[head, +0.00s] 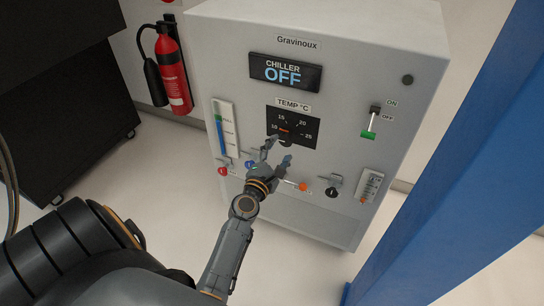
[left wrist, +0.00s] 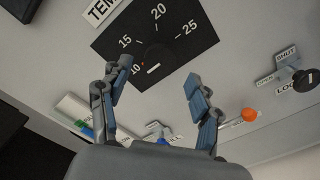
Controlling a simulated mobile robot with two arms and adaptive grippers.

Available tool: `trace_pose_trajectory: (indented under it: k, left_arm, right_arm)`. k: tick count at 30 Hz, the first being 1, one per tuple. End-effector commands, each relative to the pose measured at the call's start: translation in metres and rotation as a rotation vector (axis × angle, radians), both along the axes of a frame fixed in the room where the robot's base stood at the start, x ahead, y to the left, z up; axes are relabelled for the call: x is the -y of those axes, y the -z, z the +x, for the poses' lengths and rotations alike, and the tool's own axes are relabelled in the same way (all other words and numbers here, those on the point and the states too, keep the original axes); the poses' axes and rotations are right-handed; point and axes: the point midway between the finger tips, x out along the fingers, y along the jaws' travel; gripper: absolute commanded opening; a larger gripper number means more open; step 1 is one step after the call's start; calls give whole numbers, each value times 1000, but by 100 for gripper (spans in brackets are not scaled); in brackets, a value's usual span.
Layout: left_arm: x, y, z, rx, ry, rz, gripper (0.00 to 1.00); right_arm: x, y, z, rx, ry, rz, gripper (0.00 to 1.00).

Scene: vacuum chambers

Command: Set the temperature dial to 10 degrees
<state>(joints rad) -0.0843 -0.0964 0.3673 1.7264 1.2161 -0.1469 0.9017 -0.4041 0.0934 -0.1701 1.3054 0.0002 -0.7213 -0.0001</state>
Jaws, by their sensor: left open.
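The temperature dial (head: 293,126) is a black square panel marked 10, 15, 20 and 25 on the front of the Gravinoux chiller (head: 350,70). In the left wrist view the dial (left wrist: 155,55) has a dark round knob with a small red mark close to the 10 and a white mark low on it. My left gripper (head: 277,151) is open and empty, just in front of the dial's lower edge. In the left wrist view its fingers (left wrist: 156,75) stand apart, one on each side below the knob, with no visible contact. My right gripper is out of view.
The chiller's display (head: 285,72) reads OFF. Red (head: 223,171) and orange (head: 303,187) valve knobs and a black lock knob (head: 332,191) line the lower front. A blue post (head: 450,150) stands at the right.

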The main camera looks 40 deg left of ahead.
Motion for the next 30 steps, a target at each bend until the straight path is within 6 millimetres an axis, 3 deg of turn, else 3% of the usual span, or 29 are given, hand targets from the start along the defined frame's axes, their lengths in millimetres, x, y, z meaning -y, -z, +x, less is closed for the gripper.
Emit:
trace_pose_trajectory:
  k: [6,12,30]
  left_arm:
    - [10,0,-42,-2,1,3,63]
    - [14,0,-60,0,1,1,63]
    - [15,0,-63,1,-1,-1,63]
  right_arm:
    - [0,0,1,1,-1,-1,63]
    - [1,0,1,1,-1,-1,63]
    - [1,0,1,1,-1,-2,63]
